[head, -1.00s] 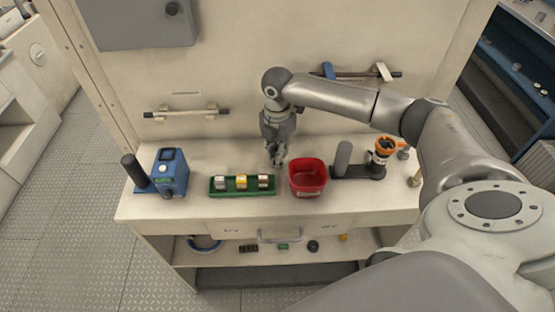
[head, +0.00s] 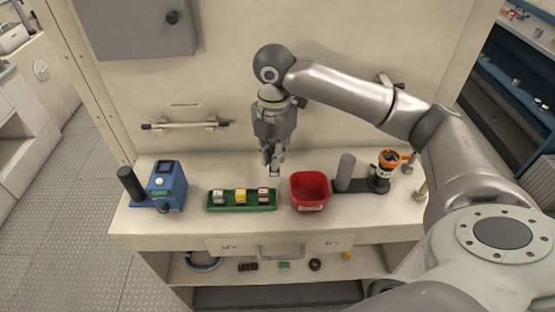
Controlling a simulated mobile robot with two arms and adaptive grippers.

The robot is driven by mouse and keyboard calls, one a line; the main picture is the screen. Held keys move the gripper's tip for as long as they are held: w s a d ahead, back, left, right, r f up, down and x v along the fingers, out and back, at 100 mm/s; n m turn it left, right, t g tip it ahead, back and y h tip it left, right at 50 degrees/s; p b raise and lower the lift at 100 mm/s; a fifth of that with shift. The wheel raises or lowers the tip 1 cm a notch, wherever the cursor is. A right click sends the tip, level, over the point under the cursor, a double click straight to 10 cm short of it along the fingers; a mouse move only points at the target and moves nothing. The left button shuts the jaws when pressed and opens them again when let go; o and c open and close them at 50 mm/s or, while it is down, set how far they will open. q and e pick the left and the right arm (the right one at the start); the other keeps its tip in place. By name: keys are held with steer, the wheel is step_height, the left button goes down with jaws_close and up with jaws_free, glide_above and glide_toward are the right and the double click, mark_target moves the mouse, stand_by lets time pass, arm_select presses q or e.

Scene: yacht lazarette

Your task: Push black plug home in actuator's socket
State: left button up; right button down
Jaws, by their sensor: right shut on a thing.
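My right gripper (head: 272,160) points down over the worktop, between the green tray and the red bin and toward the wall from them. Its fingers are shut on a small, pale-looking thing at the tips, mostly hidden and too small to identify. I cannot make out a black plug or an open socket. Two units could be the actuator: a blue box (head: 168,184) with a black cylinder (head: 130,184) at the left, and a dark unit (head: 378,182) with an orange-rimmed top and an upright grey cylinder (head: 345,170) at the right. My left gripper is not in view.
A green tray (head: 212,208) holds a grey, a yellow and a brown-and-white block. A red bin (head: 310,192) stands right of it. A rail (head: 185,125) is on the back wall. Small items lie on the shelf below. The worktop (head: 225,170) behind the tray is bare.

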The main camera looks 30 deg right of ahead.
steer(key=s+a+r, duration=0.3)
steer(key=s+a, duration=0.2)
steer(key=s, duration=0.1)
steer(key=s+a+f+m, duration=0.2)
steer(key=m, duration=0.9)
steer(key=s+a+f+m, duration=0.2)
steer(key=f+m, duration=0.1)
steer(key=m, duration=0.8)
steer(key=shift+s+a+f+b, duration=0.25)
steer(key=shift+f+b, duration=0.05)
steer(key=shift+b, duration=0.15)
